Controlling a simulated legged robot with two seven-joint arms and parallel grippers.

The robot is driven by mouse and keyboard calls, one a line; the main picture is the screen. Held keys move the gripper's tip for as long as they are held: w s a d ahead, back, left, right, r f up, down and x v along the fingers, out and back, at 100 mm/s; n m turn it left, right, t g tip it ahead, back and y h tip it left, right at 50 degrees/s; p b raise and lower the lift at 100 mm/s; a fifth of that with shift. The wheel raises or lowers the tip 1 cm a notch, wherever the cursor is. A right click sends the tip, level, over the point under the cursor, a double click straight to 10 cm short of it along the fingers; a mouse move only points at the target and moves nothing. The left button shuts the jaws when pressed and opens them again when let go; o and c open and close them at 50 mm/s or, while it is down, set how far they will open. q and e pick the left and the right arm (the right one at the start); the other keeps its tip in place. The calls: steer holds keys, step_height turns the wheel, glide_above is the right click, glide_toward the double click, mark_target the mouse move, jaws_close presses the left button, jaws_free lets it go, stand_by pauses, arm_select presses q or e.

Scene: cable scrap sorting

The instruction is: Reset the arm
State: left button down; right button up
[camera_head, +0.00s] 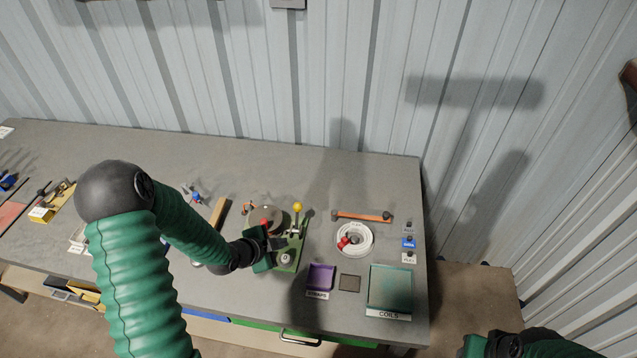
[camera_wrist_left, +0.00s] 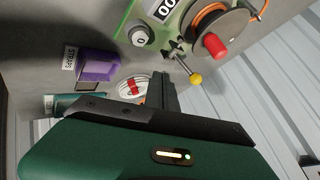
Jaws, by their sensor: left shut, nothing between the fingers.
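My left arm comes in from the left, and my left gripper (camera_head: 277,243) is over the green winding fixture on the bench. In the left wrist view the left gripper's dark fingers (camera_wrist_left: 165,92) are together with nothing between them. The fixture (camera_head: 290,250) has a yellow-knobbed lever (camera_head: 298,207) and a spool with a red handle (camera_head: 264,225); the gripper hides part of it. The wrist view shows the spool (camera_wrist_left: 225,25) with orange cable and the yellow knob (camera_wrist_left: 195,80). Part of my right arm shows at the bottom right edge; its fingers cannot be made out.
A corrugated wall (camera_head: 330,70) stands behind. The grey bench's back middle (camera_head: 310,160) is clear.

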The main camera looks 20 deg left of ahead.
arm_select(q)
steer(key=shift+s+d, duration=0.1)
steer(key=shift+s, duration=0.05)
steer(key=s+d+r+n+g+y+b, duration=0.1)
steer(key=s+d+r+n+g+b, duration=0.1)
steer(key=s+d+n, duration=0.3)
steer(key=s+d+r+n+g+b, duration=0.2)
steer(key=s+d+n, duration=0.4)
steer(key=s, duration=0.3)
steer(key=shift+s+d+r+g+y+b, duration=0.25)
steer(key=shift+d+r+g+y+b, duration=0.25)
steer(key=shift+r+g, duration=0.55)
steer(key=shift+f, duration=0.25)
steer(key=shift+a, duration=0.35)
